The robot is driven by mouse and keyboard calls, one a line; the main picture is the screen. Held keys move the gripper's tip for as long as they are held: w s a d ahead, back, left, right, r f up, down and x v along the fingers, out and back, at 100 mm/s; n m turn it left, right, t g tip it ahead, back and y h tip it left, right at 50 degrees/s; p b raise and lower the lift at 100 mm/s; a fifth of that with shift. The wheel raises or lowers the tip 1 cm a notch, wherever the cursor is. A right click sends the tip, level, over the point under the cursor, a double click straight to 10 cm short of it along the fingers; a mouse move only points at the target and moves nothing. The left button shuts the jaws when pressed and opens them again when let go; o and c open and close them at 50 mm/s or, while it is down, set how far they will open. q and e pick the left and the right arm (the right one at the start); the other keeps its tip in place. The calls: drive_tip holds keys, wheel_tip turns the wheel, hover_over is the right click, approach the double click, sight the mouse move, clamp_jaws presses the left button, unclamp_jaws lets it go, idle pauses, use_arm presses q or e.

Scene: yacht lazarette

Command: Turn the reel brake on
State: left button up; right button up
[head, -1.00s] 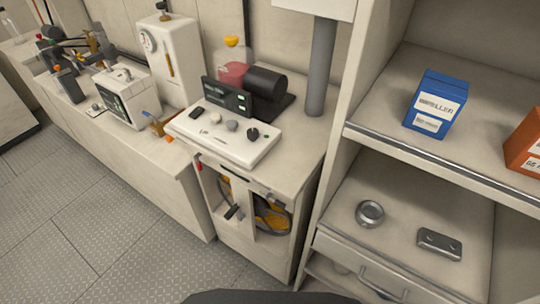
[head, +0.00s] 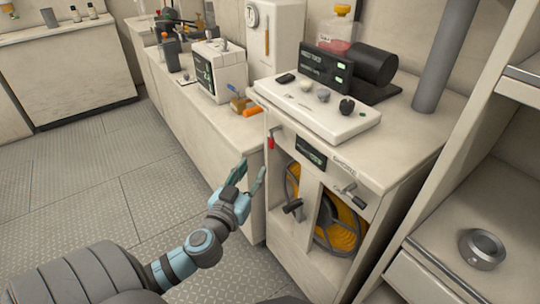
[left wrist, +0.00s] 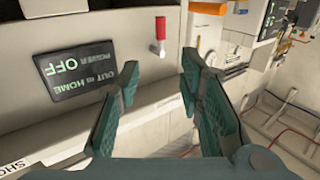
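The reel cabinet (head: 286,236) stands in the middle of the head view, with an orange reel (head: 338,226) inside its openings. A small red-ended lever (head: 270,141) sits at its upper left front; it also shows in the left wrist view (left wrist: 161,33). A black-gripped handle (head: 293,207) is at the left opening, and a metal lever (head: 351,195) is under the "SHORE" lettering. I cannot tell which is the brake. My left gripper (head: 250,174) is open and empty, left of the cabinet front; its fingers (left wrist: 160,72) are apart. My right gripper is out of view.
A dark label plate (left wrist: 70,72) reads "POWER OFF" and "OUT is HOME", upside down in the wrist view. A white control panel (head: 315,112) with knobs lies on the cabinet top. Shelves (head: 450,245) stand at right. The floor (head: 110,185) at left is clear.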

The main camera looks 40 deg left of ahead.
sight(270, 139)
use_arm(q)
drive_tip(key=p+x, duration=0.1)
drive_tip(key=x, duration=1.3)
drive_tip(key=shift+r, duration=0.1)
drive_tip(key=shift+s, duration=0.1)
clamp_jaws()
